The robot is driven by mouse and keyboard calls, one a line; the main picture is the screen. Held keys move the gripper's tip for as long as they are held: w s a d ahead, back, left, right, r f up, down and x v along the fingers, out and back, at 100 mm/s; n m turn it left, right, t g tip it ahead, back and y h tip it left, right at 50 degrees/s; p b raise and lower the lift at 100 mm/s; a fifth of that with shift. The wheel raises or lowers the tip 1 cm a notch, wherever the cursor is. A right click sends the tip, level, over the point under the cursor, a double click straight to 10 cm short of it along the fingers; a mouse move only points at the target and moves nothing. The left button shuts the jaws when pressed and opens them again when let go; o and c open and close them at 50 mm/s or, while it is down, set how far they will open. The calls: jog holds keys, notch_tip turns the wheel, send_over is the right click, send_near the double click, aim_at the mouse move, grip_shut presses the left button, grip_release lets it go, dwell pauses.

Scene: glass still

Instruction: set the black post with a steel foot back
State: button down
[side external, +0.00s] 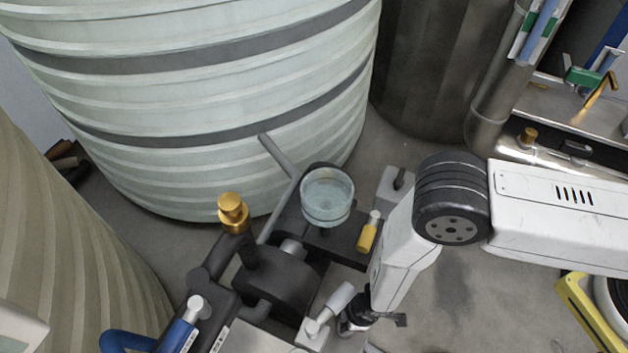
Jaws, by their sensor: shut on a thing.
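My gripper (358,318) is at the lower middle, at the end of the white wrist that hangs down from the black joint. It is small and dark in this view. It is shut on a dark piece with a steel-coloured part, which appears to be the black post with a steel foot (352,325). The post's outline is hard to separate from the fingers, and I cannot tell whether its foot touches anything below.
Left of my gripper is a grey-white cylinder (340,297). Behind stand a black block (277,280), a clear glass dish (327,197), a yellow-handled valve (367,236) and a brass knob (233,212). A large ribbed tank (220,110) fills the back. Bare floor (470,300) lies to the right.

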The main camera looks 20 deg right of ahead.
jog(key=shift+c, duration=1.2)
grip_release()
jog(key=shift+f, duration=0.1)
jog(key=v, duration=1.2)
